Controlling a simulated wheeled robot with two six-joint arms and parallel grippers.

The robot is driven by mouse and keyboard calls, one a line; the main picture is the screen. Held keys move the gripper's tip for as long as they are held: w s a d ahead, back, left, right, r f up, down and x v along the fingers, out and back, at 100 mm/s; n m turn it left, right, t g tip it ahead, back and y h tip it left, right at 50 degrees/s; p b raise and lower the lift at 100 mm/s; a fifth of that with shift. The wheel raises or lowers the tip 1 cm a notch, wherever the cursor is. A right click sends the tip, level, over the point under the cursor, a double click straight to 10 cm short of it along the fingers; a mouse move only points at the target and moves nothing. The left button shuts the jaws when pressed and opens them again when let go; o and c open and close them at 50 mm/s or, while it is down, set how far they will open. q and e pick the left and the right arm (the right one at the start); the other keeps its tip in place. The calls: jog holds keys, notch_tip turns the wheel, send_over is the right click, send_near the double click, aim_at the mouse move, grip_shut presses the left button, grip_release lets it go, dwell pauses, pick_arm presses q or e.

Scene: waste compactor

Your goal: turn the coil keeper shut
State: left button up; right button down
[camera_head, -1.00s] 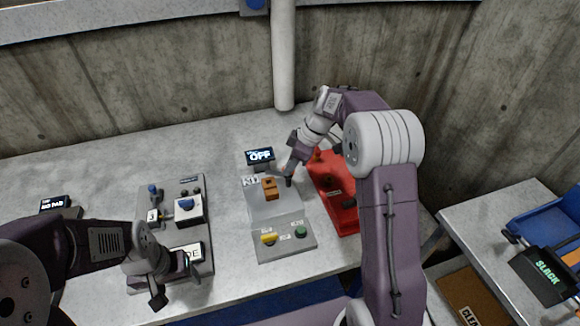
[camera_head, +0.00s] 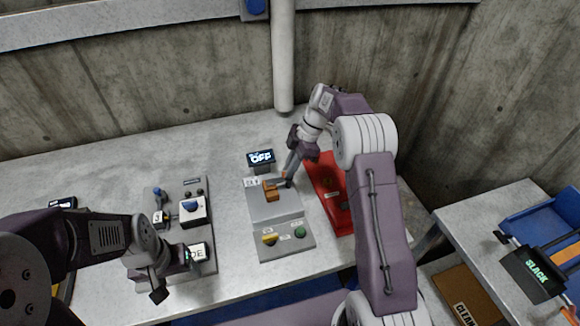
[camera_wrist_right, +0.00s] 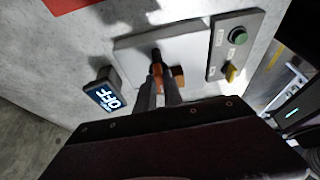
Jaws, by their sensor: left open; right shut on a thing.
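An orange piece (camera_head: 271,191), which I take to be the coil keeper, sits on the sloped grey panel (camera_head: 262,211). It also shows in the right wrist view (camera_wrist_right: 177,78) beside my fingertips. My right gripper (camera_head: 287,181) reaches down at the panel's right edge and is shut on the orange piece's handle end. In the wrist view the fingers (camera_wrist_right: 157,80) partly hide this hold. My left gripper (camera_head: 177,276) is open and empty over the front of the left control panel.
A display reading OFF (camera_head: 261,157) stands behind the panel. Yellow (camera_head: 269,239) and green (camera_head: 300,232) controls are at its front. A red tray (camera_head: 327,190) lies close on its right.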

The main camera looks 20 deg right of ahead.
dwell(0.3)
jog(key=c, duration=1.5)
grip_release()
jog(key=shift+o, duration=0.2)
jog(key=v, duration=0.9)
jog(key=shift+p, duration=0.35)
